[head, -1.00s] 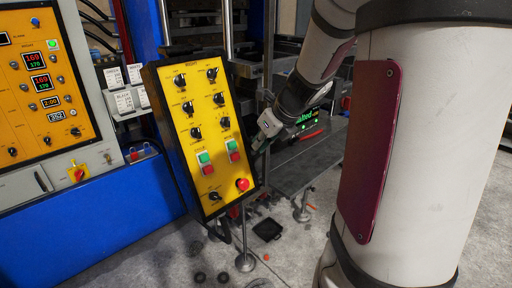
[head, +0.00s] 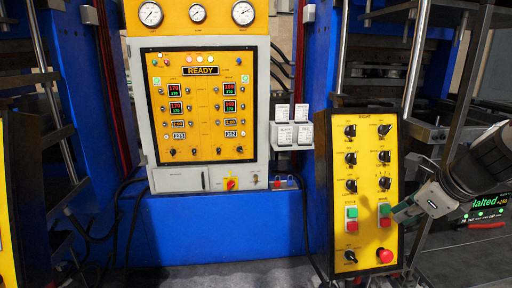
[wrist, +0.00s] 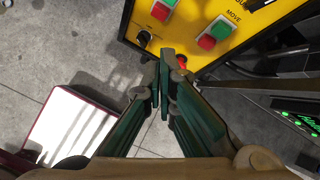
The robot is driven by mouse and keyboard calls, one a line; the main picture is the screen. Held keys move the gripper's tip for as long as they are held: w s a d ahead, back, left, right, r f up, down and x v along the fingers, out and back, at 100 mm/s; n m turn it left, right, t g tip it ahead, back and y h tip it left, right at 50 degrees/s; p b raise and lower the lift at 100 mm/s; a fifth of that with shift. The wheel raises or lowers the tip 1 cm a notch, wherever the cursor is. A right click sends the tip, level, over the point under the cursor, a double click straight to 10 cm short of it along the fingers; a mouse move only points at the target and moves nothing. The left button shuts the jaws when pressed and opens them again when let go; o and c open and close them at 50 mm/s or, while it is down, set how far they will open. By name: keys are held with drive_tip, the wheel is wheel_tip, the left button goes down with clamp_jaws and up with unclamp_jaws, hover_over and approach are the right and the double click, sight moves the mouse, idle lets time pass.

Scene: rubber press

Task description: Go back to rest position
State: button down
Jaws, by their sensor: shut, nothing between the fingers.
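My gripper (head: 408,210) is at the right of the head view, beside the lower right edge of the yellow control panel (head: 363,190) marked RIGHT. In the wrist view the gripper (wrist: 165,52) has its two green fingers together at the tips, with nothing between them. The fingertips show in front of the lower part of the yellow panel (wrist: 270,33), near its red and green buttons. Whether they touch the panel I cannot tell.
The main control cabinet (head: 205,110) reads READY, with gauges above. Blue press frames stand on both sides. A screen reading Halted (head: 485,210) is behind my arm at the right.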

drive_tip(key=s+a+r+n+g, duration=0.1)
drive_tip(key=s+a+r+n, duration=0.15)
drive_tip(key=a+n, duration=0.4)
drive_tip(key=s+a+r+n, duration=0.1)
drive_tip(key=s+a+n, duration=0.35)
drive_tip(key=n, duration=0.25)
drive_tip(key=s+a+n+h, duration=0.1)
drive_tip(key=s+a+n, duration=0.3)
drive_tip(key=s+n, duration=0.6)
drive_tip(key=n, duration=0.6)
drive_tip(key=shift+s+a+r+g, duration=0.35)
drive_tip(key=shift+s+r+g, duration=0.05)
drive_tip(key=c, duration=2.4)
unclamp_jaws()
